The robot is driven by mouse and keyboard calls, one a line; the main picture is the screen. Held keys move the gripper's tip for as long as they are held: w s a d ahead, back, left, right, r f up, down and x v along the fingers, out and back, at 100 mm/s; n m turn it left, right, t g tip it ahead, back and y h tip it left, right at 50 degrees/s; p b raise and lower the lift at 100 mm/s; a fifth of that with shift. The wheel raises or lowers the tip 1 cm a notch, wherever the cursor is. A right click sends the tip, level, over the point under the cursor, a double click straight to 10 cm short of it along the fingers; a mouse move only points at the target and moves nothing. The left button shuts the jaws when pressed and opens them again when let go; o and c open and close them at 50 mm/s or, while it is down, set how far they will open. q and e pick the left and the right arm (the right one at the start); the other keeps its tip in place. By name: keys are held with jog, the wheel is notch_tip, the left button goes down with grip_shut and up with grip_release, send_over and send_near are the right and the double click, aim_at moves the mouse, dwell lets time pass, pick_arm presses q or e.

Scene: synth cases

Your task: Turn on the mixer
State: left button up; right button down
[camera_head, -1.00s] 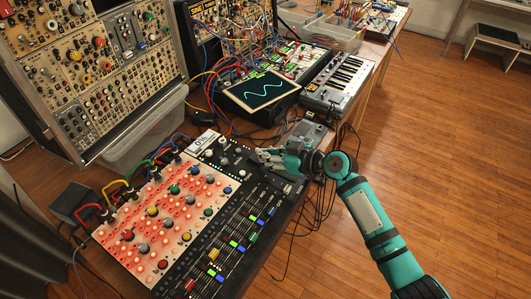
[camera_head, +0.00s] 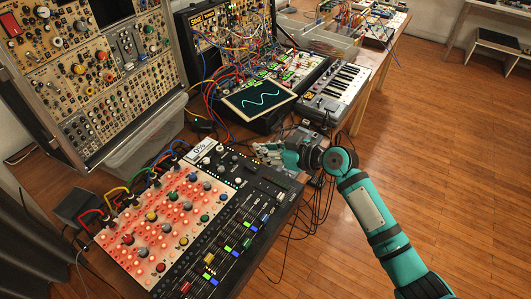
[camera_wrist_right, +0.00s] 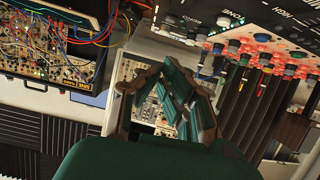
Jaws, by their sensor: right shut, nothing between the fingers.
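The mixer (camera_head: 170,222) lies on the table at the lower left of the head view, with a red-lit knob panel, a black fader strip with blue and green lights, and a small white display reading 0% (camera_head: 199,149). My right gripper (camera_head: 262,151) is shut and empty at the mixer's back right corner, its fingers pointing left. I cannot tell whether it touches the mixer. In the right wrist view, the shut fingers (camera_wrist_right: 178,100) show in the middle and the mixer (camera_wrist_right: 268,50) at the upper right. My left gripper is not in view.
A tilted screen with a wave trace (camera_head: 260,98) and a small keyboard (camera_head: 333,88) stand behind the gripper. Modular synth racks (camera_head: 85,70) stand at the back left. Patch cables (camera_head: 225,90) lie between them. Loose cables hang off the table's right edge. The floor at the right is clear.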

jog(key=s+d, duration=0.1)
jog(key=d, duration=0.1)
jog(key=s+d+b, duration=0.1)
jog(key=s+d, duration=0.2)
jog(key=d, duration=0.2)
jog(key=shift+s+b, duration=0.3)
jog(key=shift+s+d+r, duration=0.15)
jog(key=shift+s+d, duration=0.15)
jog(key=shift+d, duration=0.1)
